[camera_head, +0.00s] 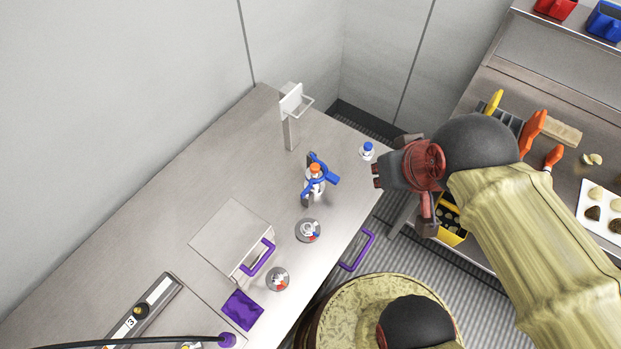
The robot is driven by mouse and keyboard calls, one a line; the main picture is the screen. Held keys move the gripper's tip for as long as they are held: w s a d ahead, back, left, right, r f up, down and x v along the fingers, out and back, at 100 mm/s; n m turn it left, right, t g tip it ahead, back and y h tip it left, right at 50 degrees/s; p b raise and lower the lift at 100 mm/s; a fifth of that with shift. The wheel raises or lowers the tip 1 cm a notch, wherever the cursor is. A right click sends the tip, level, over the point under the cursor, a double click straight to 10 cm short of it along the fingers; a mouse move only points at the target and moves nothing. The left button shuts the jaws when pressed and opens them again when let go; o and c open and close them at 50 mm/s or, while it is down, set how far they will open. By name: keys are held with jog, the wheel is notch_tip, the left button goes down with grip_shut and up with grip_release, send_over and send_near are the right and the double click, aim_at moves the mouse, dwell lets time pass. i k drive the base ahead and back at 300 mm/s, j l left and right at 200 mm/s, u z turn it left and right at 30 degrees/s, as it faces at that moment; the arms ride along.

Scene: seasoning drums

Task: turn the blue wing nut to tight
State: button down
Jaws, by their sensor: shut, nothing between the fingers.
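A blue part with arms (331,178), which looks like the blue wing nut, sits around a small upright fixture with an orange top on the steel counter. Its exact turn angle is too small to tell. My gripper (377,175) is to the right of it, near the counter's right edge, with its fingertips pointing left. It is shut and empty, apart from the blue part. My gripper's height above the counter is hard to judge.
A small blue-topped item (367,150) stands close to my gripper. A white bracket post (290,128) rises behind. Round dishes (308,230) and a steel box with a purple handle (230,235) are nearer. A yellow bin (452,238) and side bench stand right.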

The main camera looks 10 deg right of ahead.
aim_at(305, 193)
jog(key=l+u, duration=0.45)
jog(key=l, duration=0.8)
jog(key=i, duration=0.05)
